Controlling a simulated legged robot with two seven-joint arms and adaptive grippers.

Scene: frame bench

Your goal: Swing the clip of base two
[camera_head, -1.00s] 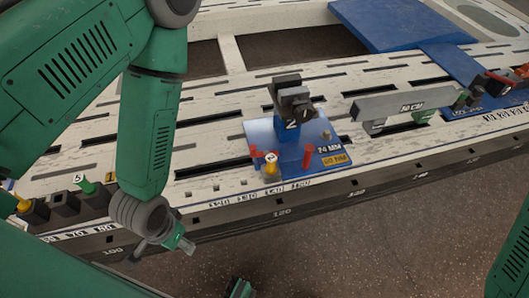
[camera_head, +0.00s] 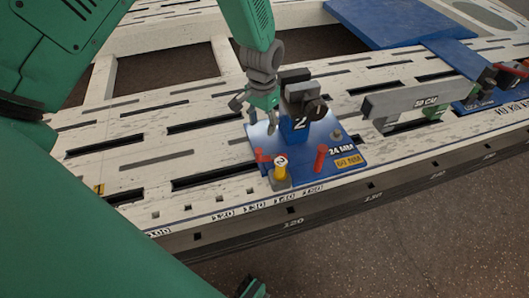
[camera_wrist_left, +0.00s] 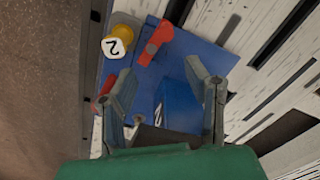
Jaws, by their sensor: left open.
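Base two is a blue plate (camera_head: 300,170) on the bench's near edge, with a blue post marked 2 (camera_head: 295,128). A dark grey clip (camera_head: 300,92) sits on top of the post. My left gripper (camera_head: 258,118) is open, just left of the post and above the plate. In the left wrist view, the open, empty fingers (camera_wrist_left: 165,95) are spread over the plate, with the blue post (camera_wrist_left: 178,103) between them in the picture. I cannot tell whether they touch it. The clip is mostly hidden in that view. My right gripper is not clearly seen.
The slotted bench left of the plate is clear.

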